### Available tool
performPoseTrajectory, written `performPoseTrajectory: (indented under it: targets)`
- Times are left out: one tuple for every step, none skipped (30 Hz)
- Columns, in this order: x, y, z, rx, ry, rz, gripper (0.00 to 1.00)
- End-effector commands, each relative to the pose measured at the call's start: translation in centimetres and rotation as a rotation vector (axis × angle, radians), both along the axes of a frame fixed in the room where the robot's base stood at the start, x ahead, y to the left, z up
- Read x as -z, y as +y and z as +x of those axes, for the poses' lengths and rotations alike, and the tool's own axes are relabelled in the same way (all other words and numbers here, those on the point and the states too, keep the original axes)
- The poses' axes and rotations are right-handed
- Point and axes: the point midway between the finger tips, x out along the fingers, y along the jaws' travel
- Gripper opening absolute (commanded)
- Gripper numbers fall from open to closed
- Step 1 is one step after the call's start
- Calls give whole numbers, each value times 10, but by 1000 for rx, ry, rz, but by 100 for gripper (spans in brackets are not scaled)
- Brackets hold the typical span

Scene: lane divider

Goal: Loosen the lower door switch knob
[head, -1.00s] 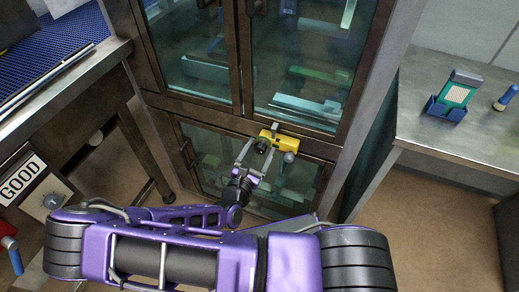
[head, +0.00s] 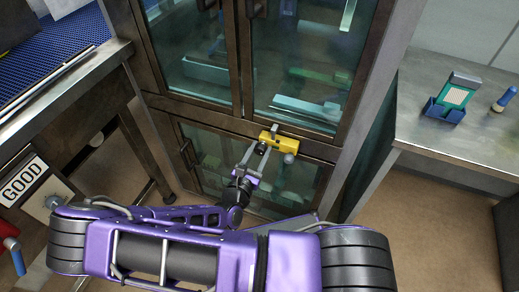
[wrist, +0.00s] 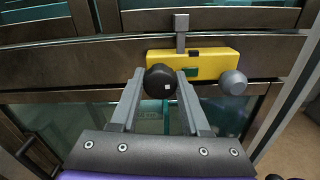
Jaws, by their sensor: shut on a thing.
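The yellow door switch (head: 286,144) sits on the frame at the top of the lower cabinet door; its yellow body also shows in the wrist view (wrist: 206,63). A black round knob (wrist: 160,81) with a small white mark stands out at its left end. A grey round knob (wrist: 233,83) is at its right end, outside my fingers. My gripper (wrist: 160,84) is shut on the black knob, one finger on each side. In the head view my gripper (head: 258,152) reaches up to the switch's left end, and the black knob is partly hidden.
Glass cabinet doors (head: 205,70) stand above, and the lower glass door (head: 225,165) has a dark handle (head: 187,152) at left. A workbench (head: 80,70) is at left. A grey table (head: 440,125) at right holds a blue holder (head: 443,111).

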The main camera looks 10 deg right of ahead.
Motion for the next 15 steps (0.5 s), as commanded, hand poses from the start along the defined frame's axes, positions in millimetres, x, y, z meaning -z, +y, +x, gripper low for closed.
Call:
performPoseTrajectory:
  targets:
    - [-2,-1,-1,2,18,-23,0]
    - [-3,-1,-1,2,29,-38,0]
    - [-3,-1,0,2,46,-62,0]
    - [-3,-1,0,2,60,-80,0]
    - [-3,-1,0,2,75,-100,0]
    - [-3,-1,0,2,96,-128,0]
    - [-3,-1,-1,2,111,-150,0]
    - [-3,-1,-1,2,127,-173,0]
    - [-3,-1,-1,2,151,-203,0]
    - [-3,-1,0,2,167,-226,0]
    - [-3,-1,0,2,183,-249,0]
    - [-3,-1,0,1,206,-281,0]
    - [-2,-1,0,1,223,-304,0]
    - [-2,-1,-1,2,240,-326,0]
    - [-2,-1,0,2,262,-357,0]
